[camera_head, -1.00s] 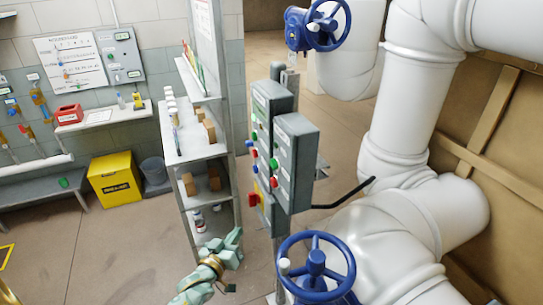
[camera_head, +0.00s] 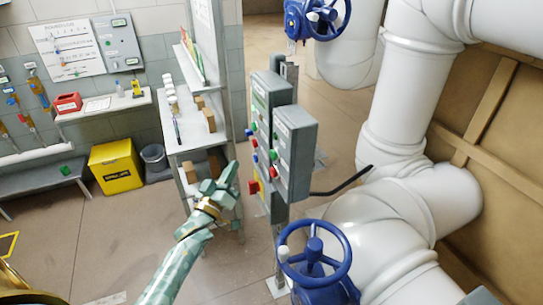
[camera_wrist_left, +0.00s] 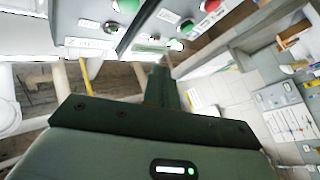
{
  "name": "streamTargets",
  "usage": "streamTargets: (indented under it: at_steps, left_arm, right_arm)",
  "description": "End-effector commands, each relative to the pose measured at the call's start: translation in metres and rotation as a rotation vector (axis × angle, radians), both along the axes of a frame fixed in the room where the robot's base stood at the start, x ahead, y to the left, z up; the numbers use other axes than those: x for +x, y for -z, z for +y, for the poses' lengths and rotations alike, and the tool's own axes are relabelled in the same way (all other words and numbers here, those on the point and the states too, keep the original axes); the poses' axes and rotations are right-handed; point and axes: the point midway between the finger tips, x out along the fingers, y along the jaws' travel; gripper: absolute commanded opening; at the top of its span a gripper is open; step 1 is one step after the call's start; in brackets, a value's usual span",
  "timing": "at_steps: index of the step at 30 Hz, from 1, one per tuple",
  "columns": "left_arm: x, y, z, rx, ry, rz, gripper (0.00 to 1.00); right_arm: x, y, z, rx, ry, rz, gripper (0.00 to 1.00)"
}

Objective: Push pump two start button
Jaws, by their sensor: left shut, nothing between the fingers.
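Grey control boxes (camera_head: 297,160) stand on a post in the middle of the head view. Green, red and blue buttons stick out from their left sides, including a green button (camera_head: 253,126) and a red button (camera_head: 255,144).
A shelf unit (camera_head: 190,135) stands close to the left of the boxes. A blue valve wheel (camera_head: 315,258) is below and in front of them, and another (camera_head: 323,16) is behind. Large white pipes (camera_head: 400,90) fill the right. A yellow bin (camera_head: 116,168) stands at the left wall.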

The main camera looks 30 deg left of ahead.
Motion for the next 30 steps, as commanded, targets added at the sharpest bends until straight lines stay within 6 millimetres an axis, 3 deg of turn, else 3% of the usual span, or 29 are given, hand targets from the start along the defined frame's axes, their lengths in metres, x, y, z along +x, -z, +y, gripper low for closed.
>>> streamTargets:
  at_steps: [15,30]
  left_arm:
    - [0.051,0.001,-0.043,0.0,-0.001,0.0,0.0]
    - [0.061,0.0,-0.052,0.001,0.0,0.001,0.0]
  right_arm:
    - [-0.002,0.026,0.0,0.0,0.0,0.004,0.62]
    - [-0.002,0.028,-0.001,-0.001,0.0,0.004,0.62]
